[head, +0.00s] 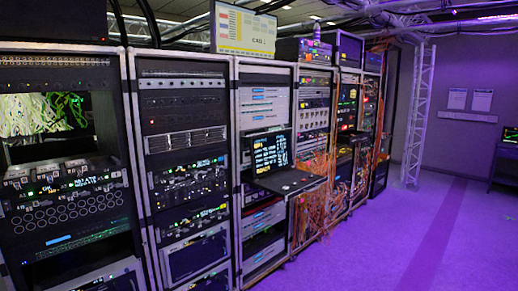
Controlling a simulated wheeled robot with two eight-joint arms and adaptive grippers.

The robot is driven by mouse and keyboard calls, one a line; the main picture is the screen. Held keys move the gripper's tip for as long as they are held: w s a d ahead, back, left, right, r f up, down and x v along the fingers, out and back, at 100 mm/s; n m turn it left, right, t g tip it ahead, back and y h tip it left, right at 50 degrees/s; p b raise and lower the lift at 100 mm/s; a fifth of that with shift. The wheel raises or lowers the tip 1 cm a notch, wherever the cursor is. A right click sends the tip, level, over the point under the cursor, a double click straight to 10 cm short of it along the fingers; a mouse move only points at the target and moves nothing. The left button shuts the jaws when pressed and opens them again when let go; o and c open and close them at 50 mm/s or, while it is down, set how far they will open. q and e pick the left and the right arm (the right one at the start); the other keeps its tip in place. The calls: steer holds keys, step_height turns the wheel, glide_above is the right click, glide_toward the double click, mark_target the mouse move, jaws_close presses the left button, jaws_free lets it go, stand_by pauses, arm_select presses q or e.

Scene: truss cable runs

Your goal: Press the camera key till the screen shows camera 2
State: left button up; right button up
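The camera key cannot be told apart from the others at this size. A second screen (270,152) with white text on black stands above a pulled-out shelf on the third rack. Neither of my grippers shows in the head view.
A row of equipment racks (186,150) runs from the left toward the back. A pulled-out shelf (290,181) juts from the third rack, with orange cables (314,166) beside it. A monitor (244,30) sits on top. A truss post (418,115) stands behind. The purple-lit floor (385,240) is clear.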

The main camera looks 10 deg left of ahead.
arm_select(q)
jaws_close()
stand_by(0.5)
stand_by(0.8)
